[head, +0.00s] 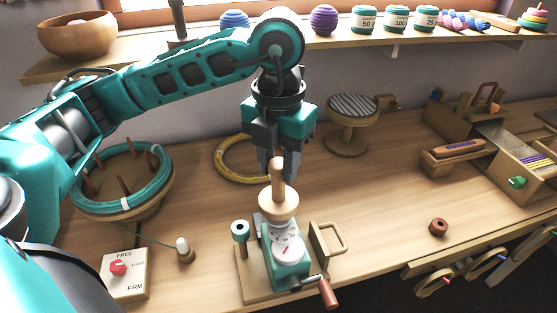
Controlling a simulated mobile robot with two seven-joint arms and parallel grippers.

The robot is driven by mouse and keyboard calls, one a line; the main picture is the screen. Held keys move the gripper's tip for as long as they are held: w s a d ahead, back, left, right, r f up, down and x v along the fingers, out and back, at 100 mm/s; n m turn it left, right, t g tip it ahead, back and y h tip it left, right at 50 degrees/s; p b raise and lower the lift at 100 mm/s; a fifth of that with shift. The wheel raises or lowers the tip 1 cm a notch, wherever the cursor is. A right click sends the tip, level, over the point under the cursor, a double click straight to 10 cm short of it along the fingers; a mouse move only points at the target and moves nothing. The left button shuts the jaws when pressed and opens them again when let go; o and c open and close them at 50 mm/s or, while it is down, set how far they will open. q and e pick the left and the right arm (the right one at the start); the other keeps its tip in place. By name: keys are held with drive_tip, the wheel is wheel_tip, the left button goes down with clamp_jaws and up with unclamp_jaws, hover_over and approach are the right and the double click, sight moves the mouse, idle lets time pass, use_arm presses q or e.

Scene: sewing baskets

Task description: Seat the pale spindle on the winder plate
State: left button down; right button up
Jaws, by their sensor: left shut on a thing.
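The pale spindle (278,205), a light wooden post with a round flange, stands upright over the winder (286,262) at the lower middle. My left gripper (279,165) points down from above and is shut on the top of the spindle's post. The winder is a teal body on a wooden base with a white dial, a red pointer and a crank with a brown handle (328,294). The spindle's flange hides most of the winder plate, so I cannot tell whether the spindle touches it. My right gripper is not in view.
A teal coil on a pegged stand (125,208) and a tension box with a red knob (123,273) are at left. A yellow hoop (226,168) and a round stool (350,135) lie behind. A brown ring (438,227) sits right; the table between is clear.

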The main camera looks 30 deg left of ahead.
use_arm(q)
drive_tip(key=shift+f+b, duration=1.15)
drive_tip(key=shift+b, duration=0.05)
idle(0.5)
drive_tip(key=c, duration=0.7)
unclamp_jaws()
drive_tip(key=shift+o, duration=0.2)
wheel_tip(320, 180, up, 13)
drive_tip(key=p, duration=0.3)
